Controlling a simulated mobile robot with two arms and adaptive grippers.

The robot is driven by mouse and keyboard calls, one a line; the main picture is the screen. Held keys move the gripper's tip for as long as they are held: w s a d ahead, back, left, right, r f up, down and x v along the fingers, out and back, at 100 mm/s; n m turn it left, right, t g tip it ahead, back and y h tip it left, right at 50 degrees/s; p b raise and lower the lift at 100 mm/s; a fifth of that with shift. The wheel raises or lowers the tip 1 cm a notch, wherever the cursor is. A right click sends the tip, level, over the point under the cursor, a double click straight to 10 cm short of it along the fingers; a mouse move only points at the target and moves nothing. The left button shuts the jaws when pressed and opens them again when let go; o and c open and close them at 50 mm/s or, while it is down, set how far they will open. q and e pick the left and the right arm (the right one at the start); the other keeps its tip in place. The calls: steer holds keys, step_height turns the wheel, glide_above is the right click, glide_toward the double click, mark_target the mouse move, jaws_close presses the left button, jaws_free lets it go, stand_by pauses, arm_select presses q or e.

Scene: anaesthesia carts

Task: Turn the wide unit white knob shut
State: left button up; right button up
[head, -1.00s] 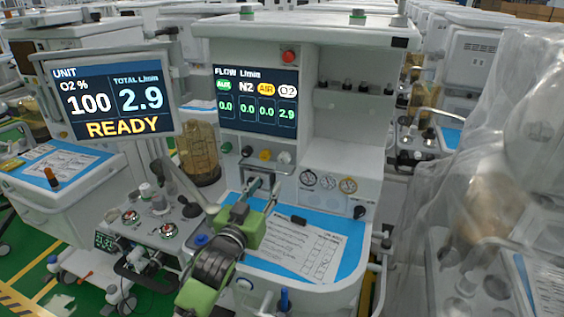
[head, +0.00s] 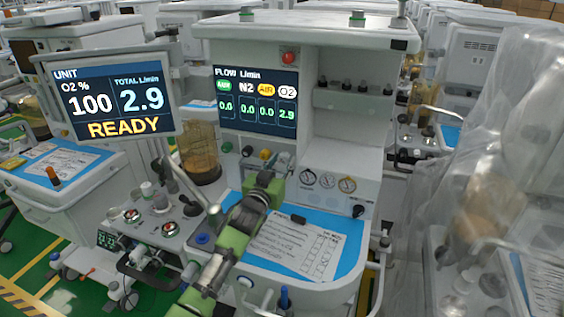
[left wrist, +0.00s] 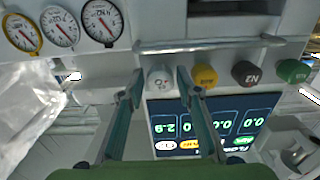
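The white knob (left wrist: 160,78), labelled O2, sits at the end of a row of knobs on the wide unit (head: 340,150). My left gripper (left wrist: 157,88) is open in the left wrist view, with one finger on each side of the white knob. I cannot tell whether the fingers touch it. In the head view my left gripper (head: 277,168) reaches up to the knob row and largely covers the white knob. The flow display (head: 255,100) reads 2.9 under O2 and 0.0 elsewhere. My right gripper is not in view.
Yellow (left wrist: 204,76), dark (left wrist: 245,73) and green (left wrist: 293,71) knobs stand beside the white one. A metal bar (left wrist: 210,44) runs along the row. Gauges (left wrist: 60,27) are close by. The blue worktop (head: 345,255) holds a paper sheet.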

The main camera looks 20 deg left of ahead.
arm_select(q)
steer(key=shift+w, duration=0.1)
steer(key=shift+c, duration=0.4)
steer(key=c, duration=0.8)
steer(key=shift+o, duration=0.2)
steer(key=shift+m, duration=0.4)
steer(key=m, duration=0.5)
steer(key=shift+p, duration=0.35)
steer(key=m, duration=0.5)
steer(key=shift+a, duration=0.1)
steer(key=m+p, duration=0.1)
steer(key=m, duration=0.5)
steer(key=shift+r+m, duration=0.1)
steer(key=shift+m, duration=0.3)
steer(key=m+p, duration=0.1)
steer(key=m, duration=0.4)
steer(key=shift+m, duration=0.3)
